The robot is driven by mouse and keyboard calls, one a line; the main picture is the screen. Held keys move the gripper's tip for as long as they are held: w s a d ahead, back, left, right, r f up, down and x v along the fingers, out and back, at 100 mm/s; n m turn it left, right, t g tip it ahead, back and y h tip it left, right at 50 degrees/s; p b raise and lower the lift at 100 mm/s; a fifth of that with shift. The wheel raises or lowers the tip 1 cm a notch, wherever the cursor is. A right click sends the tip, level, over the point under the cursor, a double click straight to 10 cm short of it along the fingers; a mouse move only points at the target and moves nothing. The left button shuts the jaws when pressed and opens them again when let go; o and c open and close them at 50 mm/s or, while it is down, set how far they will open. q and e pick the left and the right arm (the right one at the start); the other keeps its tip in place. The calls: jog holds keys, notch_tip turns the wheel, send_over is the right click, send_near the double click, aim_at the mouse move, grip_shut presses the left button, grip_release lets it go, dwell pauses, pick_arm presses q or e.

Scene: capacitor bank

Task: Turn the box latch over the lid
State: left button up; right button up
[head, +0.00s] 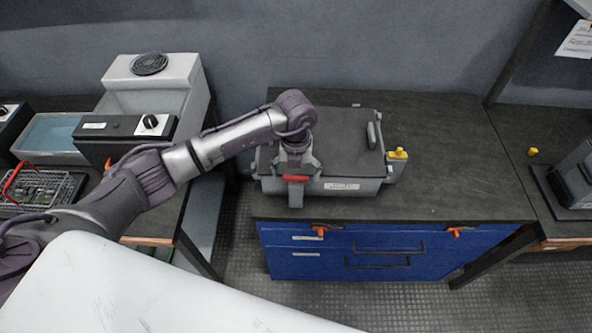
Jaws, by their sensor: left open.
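A grey box (347,184) with a dark flat lid (345,135) stands on the dark bench top, and its lid is down. A grey bar-shaped handle (374,135) is on the lid's right part. A yellow-topped piece (398,154) on a grey bracket is at the box's right side; I cannot tell whether this is the latch. My left gripper (297,186) is open over the box's front left edge, pointing down. A red part shows at its fingers; I cannot tell whether it belongs to the gripper or the box. The gripper hides that edge. My right gripper is not in view.
Blue drawers (385,250) with orange-red clips are under the bench. The bench top right of the box is clear. A grey device (575,175) stands far right.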

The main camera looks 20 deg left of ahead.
pick_arm(q)
jog(key=shift+f, duration=0.25)
jog(key=c, duration=1.1)
jog(key=shift+c, duration=0.2)
